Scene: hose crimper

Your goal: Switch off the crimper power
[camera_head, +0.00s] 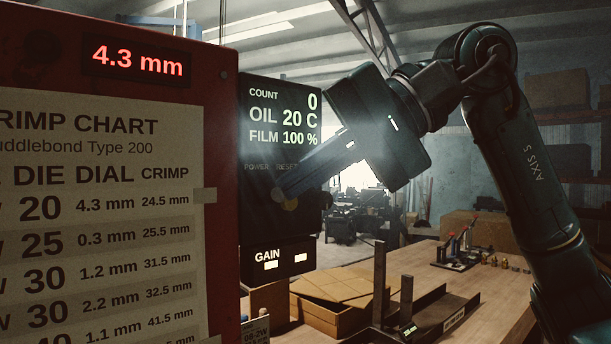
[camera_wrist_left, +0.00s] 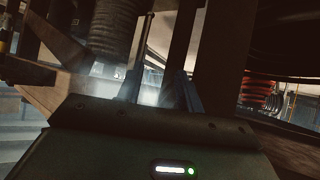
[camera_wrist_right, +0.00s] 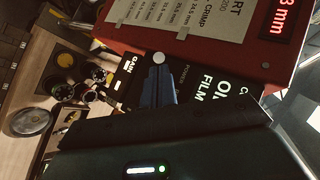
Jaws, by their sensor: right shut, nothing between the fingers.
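The crimper's red cabinet (camera_head: 222,120) fills the left of the head view, its display lit at 4.3 mm. Beside it is a black control panel (camera_head: 250,215) with COUNT 0, OIL 20 C, FILM 100 % and small POWER and RESET labels. My right gripper (camera_head: 280,192) is shut and empty, its tips at the panel below these labels. In the right wrist view a pale round button (camera_wrist_right: 158,58) shows just at the fingertips; I cannot tell whether they touch it. The fingers partly hide the controls. My left gripper (camera_wrist_left: 160,85) shows only in its wrist view, fingers apart and empty.
A black GAIN box (camera_head: 283,258) sits below the panel. A wooden bench (camera_head: 490,290) on the right carries a cardboard box (camera_head: 340,290), a dark upright stand (camera_head: 379,280) and small tools. In the left wrist view, dark posts and a ribbed cylinder (camera_wrist_left: 110,35) stand close to my left fingers.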

